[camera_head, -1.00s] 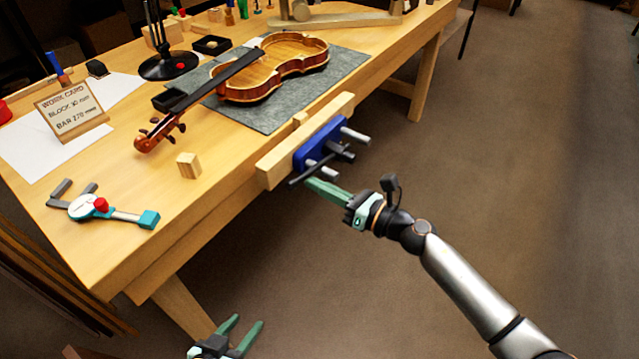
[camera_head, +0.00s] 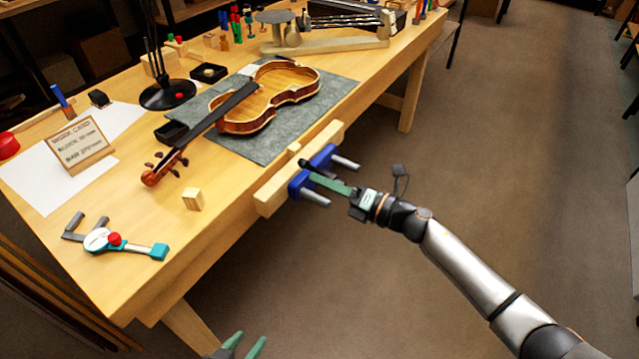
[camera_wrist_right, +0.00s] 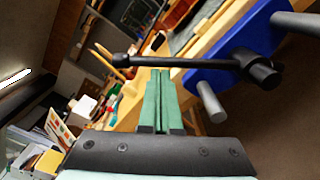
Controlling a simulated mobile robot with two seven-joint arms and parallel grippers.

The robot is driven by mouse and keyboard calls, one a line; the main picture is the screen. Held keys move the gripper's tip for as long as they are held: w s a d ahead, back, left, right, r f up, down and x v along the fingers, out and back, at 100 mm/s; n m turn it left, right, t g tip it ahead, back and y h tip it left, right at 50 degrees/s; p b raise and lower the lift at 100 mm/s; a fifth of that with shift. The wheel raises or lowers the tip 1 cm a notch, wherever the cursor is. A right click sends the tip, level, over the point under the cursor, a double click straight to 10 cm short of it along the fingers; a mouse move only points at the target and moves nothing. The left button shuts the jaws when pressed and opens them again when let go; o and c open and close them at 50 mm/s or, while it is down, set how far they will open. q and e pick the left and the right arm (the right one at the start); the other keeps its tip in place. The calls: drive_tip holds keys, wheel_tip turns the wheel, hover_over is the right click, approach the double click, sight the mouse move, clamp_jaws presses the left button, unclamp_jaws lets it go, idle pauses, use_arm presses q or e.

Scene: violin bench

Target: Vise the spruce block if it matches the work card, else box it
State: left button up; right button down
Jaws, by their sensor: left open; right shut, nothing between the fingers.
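The spruce block (camera_head: 193,199) stands on the bench top near the front edge. The work card (camera_head: 80,146) leans in its stand at the left; its lettering is blurred now, but the earlier picture reads block 30 mm, bar 270 mm. The blue vise (camera_head: 298,186) with its wooden jaw (camera_head: 300,168) is on the bench front. My right gripper (camera_head: 312,178) is shut and empty at the vise's dark handle (camera_wrist_right: 180,62); its fingers overlap the handle in the wrist view, and contact is unclear. My left gripper (camera_head: 246,345) is open, low, partly out of view.
A teal measuring tool (camera_head: 120,243) lies left of the block. A violin (camera_head: 265,97) lies on a grey mat (camera_head: 328,103). A lamp base (camera_head: 168,94) and small dark trays (camera_head: 208,73) stand behind. Bench top around the block is clear.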

use_arm(q)
drive_tip(key=shift+a, duration=0.25)
use_arm(e)
drive_tip(key=shift+w+d+r+m, duration=0.2)
drive_tip(key=shift+w+r+m, duration=0.1)
drive_tip(key=shift+r, duration=0.1)
use_arm(q)
drive_tip(key=shift+s+f, duration=0.1)
drive_tip(key=shift+s, duration=0.15)
use_arm(e)
drive_tip(key=shift+f, duration=0.1)
